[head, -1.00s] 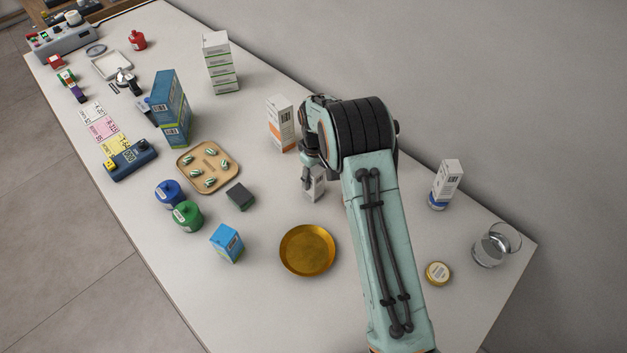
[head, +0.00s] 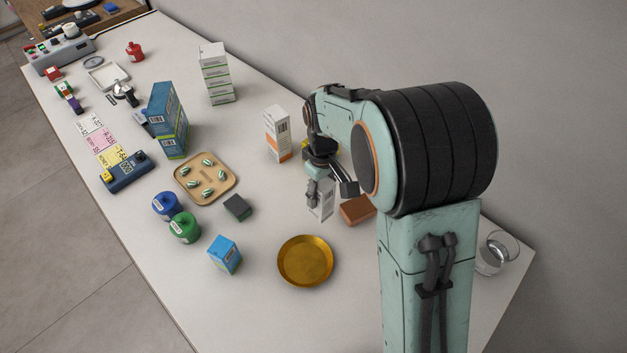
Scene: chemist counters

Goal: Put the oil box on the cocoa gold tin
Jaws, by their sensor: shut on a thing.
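My gripper (head: 322,187) is shut on a small white box (head: 325,208) with grey print, which I take to be the oil box; its label is too small to read. The fingers cover its upper part. I cannot tell whether its base touches the counter. A round, shallow gold dish (head: 305,262) lies in front of it, apart from the box. I cannot tell whether this is the cocoa gold tin. A small round gold tin with a pale lid, seen earlier at the right, is hidden behind my arm.
A brown block (head: 357,210) lies close to the right of the held box. A white and orange carton (head: 278,135) stands behind left. A dark box (head: 238,207), a blue box (head: 225,255) and a pill tray (head: 207,178) are left. A glass (head: 494,253) is at the right.

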